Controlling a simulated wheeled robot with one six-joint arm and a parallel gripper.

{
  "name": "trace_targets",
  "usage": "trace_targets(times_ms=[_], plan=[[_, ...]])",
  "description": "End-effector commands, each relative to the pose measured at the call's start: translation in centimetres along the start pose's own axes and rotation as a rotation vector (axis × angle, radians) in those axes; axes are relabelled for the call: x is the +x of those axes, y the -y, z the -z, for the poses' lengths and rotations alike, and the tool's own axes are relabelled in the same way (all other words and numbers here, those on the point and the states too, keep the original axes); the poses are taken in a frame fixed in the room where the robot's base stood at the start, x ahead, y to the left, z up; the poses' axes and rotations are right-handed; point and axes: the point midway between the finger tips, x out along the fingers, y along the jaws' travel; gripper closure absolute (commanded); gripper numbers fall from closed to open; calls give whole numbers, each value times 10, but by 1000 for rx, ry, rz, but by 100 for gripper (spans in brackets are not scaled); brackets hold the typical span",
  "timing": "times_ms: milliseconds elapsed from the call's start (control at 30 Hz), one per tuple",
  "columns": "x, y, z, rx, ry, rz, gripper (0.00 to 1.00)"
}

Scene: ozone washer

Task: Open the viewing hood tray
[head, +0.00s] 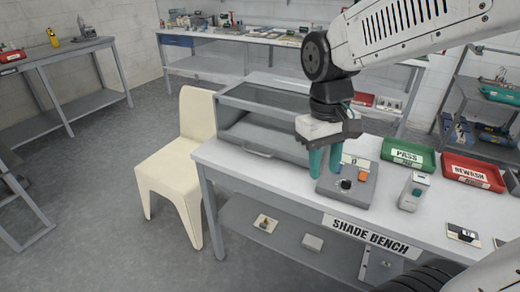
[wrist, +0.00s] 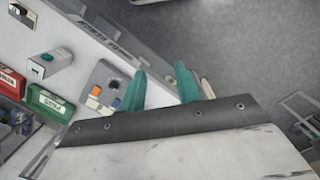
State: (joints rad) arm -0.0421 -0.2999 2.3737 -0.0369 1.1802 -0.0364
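The viewing hood (head: 228,112) is a grey box with a dark glass top at the left end of the shade bench. Its tray front (head: 240,148) bears a curved handle (head: 258,152) and looks closed. My gripper (head: 326,166) has teal fingers pointing down, apart, with nothing seen between them. It is to the right of the handle, above the bench and in front of part of the small control box. In the wrist view my gripper (wrist: 160,88) also shows separated fingers. I cannot make out the hood or handle there.
A control box (head: 358,190) with a black knob and orange block stands close to my gripper. A green PASS tray (head: 408,155), a red REWASH tray (head: 474,172) and a small grey device (head: 412,192) are to its right. A cream chair (head: 178,150) stands left of the bench.

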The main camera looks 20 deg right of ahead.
Motion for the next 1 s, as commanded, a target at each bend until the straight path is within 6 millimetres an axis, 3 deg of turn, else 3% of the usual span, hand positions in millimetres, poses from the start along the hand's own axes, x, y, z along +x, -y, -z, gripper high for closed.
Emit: trace_targets(times_ms=[267,600,700,767,833,1000], plan=[[32,-1,121,-159,40,-40,67],[102,3,277,-431,-17,-105,67],[111,4,315,-510,-62,-129,67],[106,2,341,-565,-114,-154,67],[89,1,358,-617,-173,-181,67],[99,0,362,-664,-182,-190,67]])
